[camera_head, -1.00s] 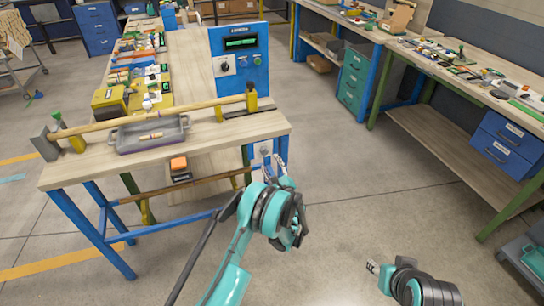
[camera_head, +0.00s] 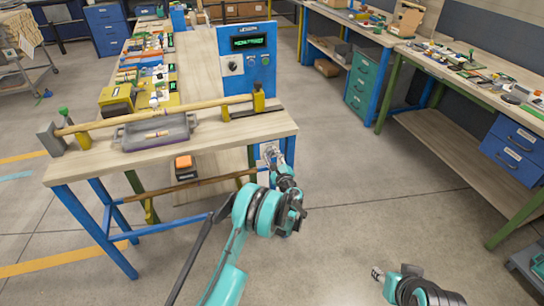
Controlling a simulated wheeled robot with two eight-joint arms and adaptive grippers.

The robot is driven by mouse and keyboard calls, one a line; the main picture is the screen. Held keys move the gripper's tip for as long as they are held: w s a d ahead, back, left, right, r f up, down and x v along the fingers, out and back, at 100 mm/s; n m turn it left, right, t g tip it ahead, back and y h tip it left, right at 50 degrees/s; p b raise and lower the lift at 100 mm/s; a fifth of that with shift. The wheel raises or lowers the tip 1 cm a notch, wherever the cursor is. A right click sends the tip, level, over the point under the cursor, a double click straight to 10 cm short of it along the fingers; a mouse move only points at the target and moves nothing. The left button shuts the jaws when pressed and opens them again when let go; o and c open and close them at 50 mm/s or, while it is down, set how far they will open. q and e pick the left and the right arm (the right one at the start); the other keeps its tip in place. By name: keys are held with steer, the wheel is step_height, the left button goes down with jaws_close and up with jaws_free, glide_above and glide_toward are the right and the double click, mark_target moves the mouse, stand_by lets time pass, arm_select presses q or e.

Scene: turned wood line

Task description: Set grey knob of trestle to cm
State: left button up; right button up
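The trestle (camera_head: 205,142) is a wooden-topped bench on blue legs, left of centre. A blue control panel (camera_head: 264,78) stands upright at its back right, with a green-lit display (camera_head: 249,42) too small to read. A dark grey knob (camera_head: 233,65) sits on a pale dial at the panel's left, and smaller controls lie to its right. I cannot read its setting. My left gripper (camera_head: 270,151) is at the bench's right front corner, below the panel and apart from the knob; its fingers are too small to judge. My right gripper (camera_head: 376,272) is low over the floor, its opening unclear.
A long wooden rod (camera_head: 160,115) lies across the bench between supports, over a grey tray (camera_head: 128,137). An orange-topped box (camera_head: 184,166) is below the bench's front edge. Another workbench (camera_head: 455,150) stands at the right. The floor between is clear.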

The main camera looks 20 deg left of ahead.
stand_by(0.3)
arm_select(q)
steer(key=n, duration=0.4)
steer(key=shift+n, duration=0.3)
steer(key=n, duration=0.4)
steer(key=shift+f, duration=0.1)
steer(key=shift+n, duration=0.3)
steer(key=o, duration=1.2)
steer(key=shift+c, duration=0.2)
steer(key=v, duration=1.2)
